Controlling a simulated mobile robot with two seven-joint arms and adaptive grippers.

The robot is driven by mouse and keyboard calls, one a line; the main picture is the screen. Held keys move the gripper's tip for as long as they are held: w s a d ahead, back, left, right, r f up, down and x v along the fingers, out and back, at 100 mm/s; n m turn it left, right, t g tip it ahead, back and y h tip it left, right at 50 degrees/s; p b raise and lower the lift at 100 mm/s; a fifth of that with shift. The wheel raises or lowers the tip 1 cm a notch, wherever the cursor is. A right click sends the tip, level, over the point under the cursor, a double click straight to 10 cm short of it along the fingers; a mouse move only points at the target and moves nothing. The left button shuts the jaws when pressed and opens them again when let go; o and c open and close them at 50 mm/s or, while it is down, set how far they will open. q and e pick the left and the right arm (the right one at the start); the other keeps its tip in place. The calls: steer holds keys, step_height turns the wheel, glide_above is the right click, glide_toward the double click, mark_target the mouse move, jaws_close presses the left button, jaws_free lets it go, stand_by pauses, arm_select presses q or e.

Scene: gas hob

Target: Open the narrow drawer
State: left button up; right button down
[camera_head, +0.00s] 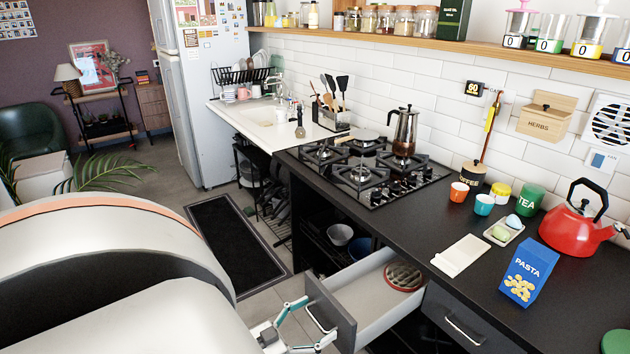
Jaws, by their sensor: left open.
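A drawer stands pulled out below the counter, left of a closed one. Its dark front (342,328) faces lower left, and its pale inside (362,290) shows from above. A round red-rimmed trivet (403,276) lies toward its back. A thin metal handle (318,320) sits on the front's outer face. My left gripper (310,326), with teal and pale grey finger links, is at this handle at the bottom of the view. Its fingers are open around or beside the handle; I cannot tell whether they touch it. My right gripper is not in view.
A closed drawer with a metal handle (464,331) is to the right. The black counter (400,222) carries a gas hob (362,172), a moka pot (404,132), a pasta box (528,272) and a red kettle (575,220). Open shelving with bowls (340,234) lies left of the drawer.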

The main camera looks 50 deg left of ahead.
arm_select(q)
steer(key=s+a, duration=0.1)
steer(key=s, duration=1.1)
steer(key=w+d+f+m+g, duration=0.1)
steer(key=w+d+f+g, duration=0.1)
steer(key=d, duration=1.1)
steer(key=w+d+f+m+g+h, duration=0.1)
steer(key=w+d+f+m+g, duration=0.1)
steer(key=d, duration=1.1)
step_height(320, 180, down, 2)
steer(key=w+g, duration=0.1)
steer(key=g, duration=0.2)
steer(key=shift+w+d, duration=0.15)
steer(key=shift+w, duration=0.05)
